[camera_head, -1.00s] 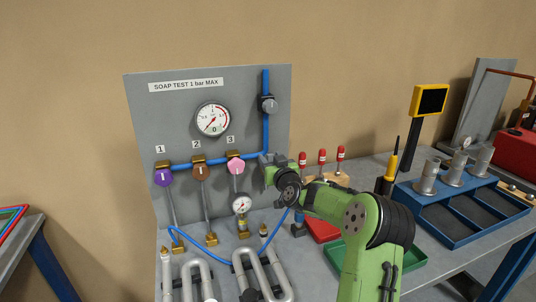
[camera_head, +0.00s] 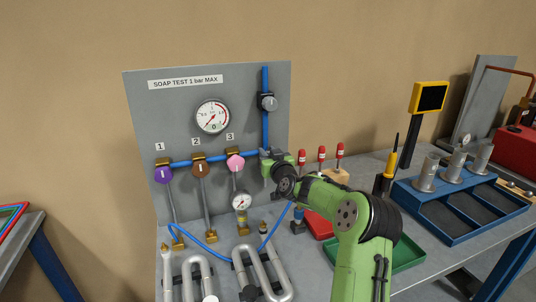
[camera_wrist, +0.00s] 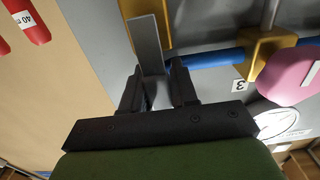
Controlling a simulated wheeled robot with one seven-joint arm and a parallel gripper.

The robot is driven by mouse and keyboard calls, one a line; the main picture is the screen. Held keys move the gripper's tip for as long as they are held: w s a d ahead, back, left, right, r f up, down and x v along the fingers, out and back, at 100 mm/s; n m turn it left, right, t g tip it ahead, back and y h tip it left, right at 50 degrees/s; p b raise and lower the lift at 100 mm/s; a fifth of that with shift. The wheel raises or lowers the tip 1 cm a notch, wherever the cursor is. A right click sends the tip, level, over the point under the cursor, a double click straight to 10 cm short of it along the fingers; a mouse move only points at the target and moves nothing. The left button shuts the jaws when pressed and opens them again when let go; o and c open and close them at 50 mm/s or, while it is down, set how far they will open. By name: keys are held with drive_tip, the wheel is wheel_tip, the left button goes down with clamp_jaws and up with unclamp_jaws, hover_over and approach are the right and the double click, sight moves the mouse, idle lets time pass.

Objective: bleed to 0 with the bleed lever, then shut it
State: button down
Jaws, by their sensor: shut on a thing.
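The grey test board (camera_head: 200,85) carries a large round gauge (camera_head: 212,117) with its needle pointing down and left. A smaller gauge (camera_head: 241,202) sits low on the board. My gripper (camera_head: 268,158) is at the right end of the blue pipe, beside pink knob 3 (camera_head: 235,163). In the wrist view my gripper (camera_wrist: 158,88) is shut on a flat grey bar (camera_wrist: 145,42), apparently the bleed lever. The bar stands out past the fingertips, near the blue pipe (camera_wrist: 212,57). In the head view my gripper hides the lever.
Purple knob 1 (camera_head: 164,175) and brown knob 2 (camera_head: 200,172) are on the left. A grey knob (camera_head: 269,103) sits on the upright blue pipe. Bent metal tubes (camera_head: 262,270) and a blue hose stand below. Red-topped bottles (camera_head: 321,154) and a green tray (camera_head: 408,254) are right.

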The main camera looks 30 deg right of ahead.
drive_tip(key=shift+d, duration=0.1)
drive_tip(key=s+d+f+m, duration=0.1)
drive_tip(key=d+f+m, duration=0.4)
drive_tip(key=m, duration=1.3)
drive_tip(key=shift+s+f+b, duration=0.2)
drive_tip(key=shift+f+b, duration=0.05)
drive_tip(key=shift+b, duration=0.1)
drive_tip(key=shift+f, duration=0.1)
idle(0.4)
drive_tip(key=c, duration=1)
unclamp_jaws()
drive_tip(key=shift+o, duration=0.2)
drive_tip(key=shift+s, duration=0.15)
